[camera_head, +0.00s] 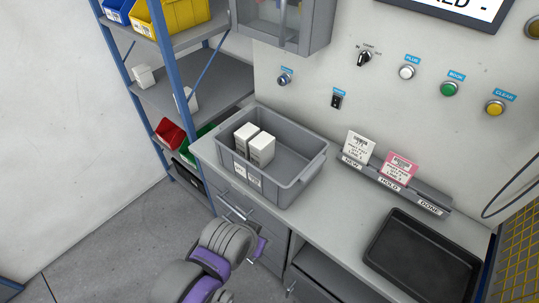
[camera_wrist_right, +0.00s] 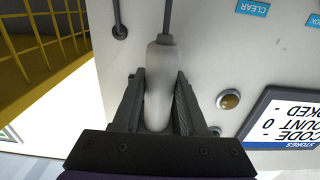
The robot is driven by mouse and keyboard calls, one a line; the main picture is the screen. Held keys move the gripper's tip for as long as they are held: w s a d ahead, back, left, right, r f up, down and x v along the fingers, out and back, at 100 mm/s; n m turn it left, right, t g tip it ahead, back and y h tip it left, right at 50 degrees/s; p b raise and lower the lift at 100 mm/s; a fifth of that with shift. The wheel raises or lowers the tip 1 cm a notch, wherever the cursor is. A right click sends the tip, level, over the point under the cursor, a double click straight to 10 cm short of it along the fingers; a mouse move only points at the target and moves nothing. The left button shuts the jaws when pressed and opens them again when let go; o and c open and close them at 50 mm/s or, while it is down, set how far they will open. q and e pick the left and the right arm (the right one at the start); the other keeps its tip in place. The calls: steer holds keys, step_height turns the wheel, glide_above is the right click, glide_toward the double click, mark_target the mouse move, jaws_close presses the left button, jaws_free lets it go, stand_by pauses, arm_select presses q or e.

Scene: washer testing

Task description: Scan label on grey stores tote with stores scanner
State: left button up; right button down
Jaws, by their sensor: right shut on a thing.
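The grey stores tote (camera_head: 288,183) stands on the bench in the head view, with two white boxes inside. White labels (camera_head: 246,173) are on its front left wall. My right gripper (camera_wrist_right: 158,80) is shut on the pale grey scanner (camera_wrist_right: 158,58) in the right wrist view. A cord runs from the scanner's far end. The right gripper and scanner do not show in the head view. My left arm shows low in the head view, with its purple end (camera_head: 260,246) near the drawers. Its fingers are not clear.
A card rail (camera_head: 416,193) holds a white and a pink card behind a black tray (camera_head: 423,257). Shelves (camera_head: 184,73) stand at left. Yellow mesh (camera_wrist_right: 40,45) is beside the scanner. Bench between tote and tray is clear.

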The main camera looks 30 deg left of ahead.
steer(key=shift+r, duration=0.15)
steer(key=shift+r+p, duration=0.35)
steer(key=shift+r, duration=0.25)
steer(key=b+v, duration=0.1)
steer(key=v, duration=1.1)
steer(key=shift+b, duration=0.3)
steer(key=shift+f, duration=0.2)
stand_by(0.4)
